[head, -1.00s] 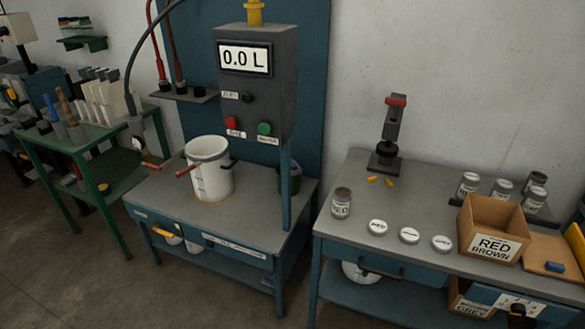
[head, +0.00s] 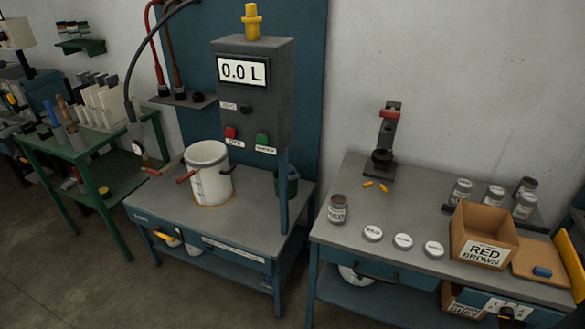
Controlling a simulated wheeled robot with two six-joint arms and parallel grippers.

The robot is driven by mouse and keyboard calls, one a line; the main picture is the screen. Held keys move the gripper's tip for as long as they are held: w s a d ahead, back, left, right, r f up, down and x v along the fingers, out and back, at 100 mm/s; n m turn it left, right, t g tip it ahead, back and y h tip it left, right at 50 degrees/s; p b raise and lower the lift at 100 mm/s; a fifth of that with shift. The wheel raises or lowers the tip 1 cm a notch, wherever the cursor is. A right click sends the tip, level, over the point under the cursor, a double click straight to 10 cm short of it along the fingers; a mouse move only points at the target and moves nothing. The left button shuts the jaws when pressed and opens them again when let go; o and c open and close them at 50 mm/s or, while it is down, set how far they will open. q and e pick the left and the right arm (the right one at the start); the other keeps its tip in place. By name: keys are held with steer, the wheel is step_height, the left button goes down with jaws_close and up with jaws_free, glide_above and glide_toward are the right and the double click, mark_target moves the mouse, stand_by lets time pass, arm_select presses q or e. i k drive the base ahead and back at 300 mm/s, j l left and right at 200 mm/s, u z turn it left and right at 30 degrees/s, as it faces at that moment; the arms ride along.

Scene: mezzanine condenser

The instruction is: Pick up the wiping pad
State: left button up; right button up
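No object is clearly recognisable as the wiping pad. A small blue block (head: 542,272) lies on a tan board (head: 525,262) at the right end of the right bench; I cannot tell whether it is the pad. Neither of my grippers is in the head view.
The right bench (head: 320,230) holds a cardboard box (head: 485,232), lidded tins, three white lids (head: 403,241) and a small press (head: 384,150). The left bench (head: 262,205) carries a white bucket (head: 209,172) under a dispenser (head: 254,95). A green table (head: 85,160) stands far left. Floor shows in front.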

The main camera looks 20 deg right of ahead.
mark_target(294, 174)
steer(key=i+l+z, duration=0.6)
steer(key=i, duration=0.3)
steer(key=i+l+z, duration=0.1)
steer(key=i+z, duration=0.2)
steer(key=i, duration=0.15)
steer(key=i+j+z, duration=0.2)
steer(key=l, duration=0.25)
steer(key=i+u, duration=0.05)
